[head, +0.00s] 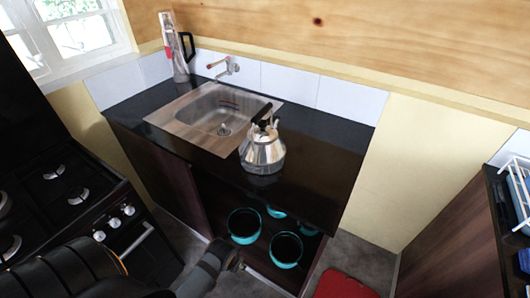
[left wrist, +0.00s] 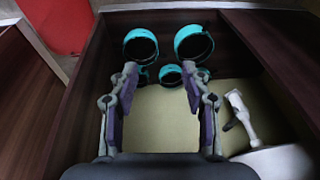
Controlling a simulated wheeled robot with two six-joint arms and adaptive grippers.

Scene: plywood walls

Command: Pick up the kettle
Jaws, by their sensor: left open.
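The kettle (head: 262,153) is shiny silver metal with a black handle on top. It stands upright on the black countertop, at the right front corner of the sink, in the head view. My left gripper (head: 236,260) is in front of the cabinet, below the countertop and the kettle, and apart from the kettle. In the left wrist view my left gripper (left wrist: 162,75) has its two fingers spread with nothing between them; turquoise pots show beyond the fingertips. I cannot make out the kettle in the left wrist view. My right gripper is not in view.
Turquoise pots (head: 244,226) sit in the open cabinet under the counter (head: 318,165). A steel sink (head: 178,125) with a tap and a tall flask (head: 174,48) are behind. A black stove (head: 66,185) is at left, a red object (head: 345,285) on the floor.

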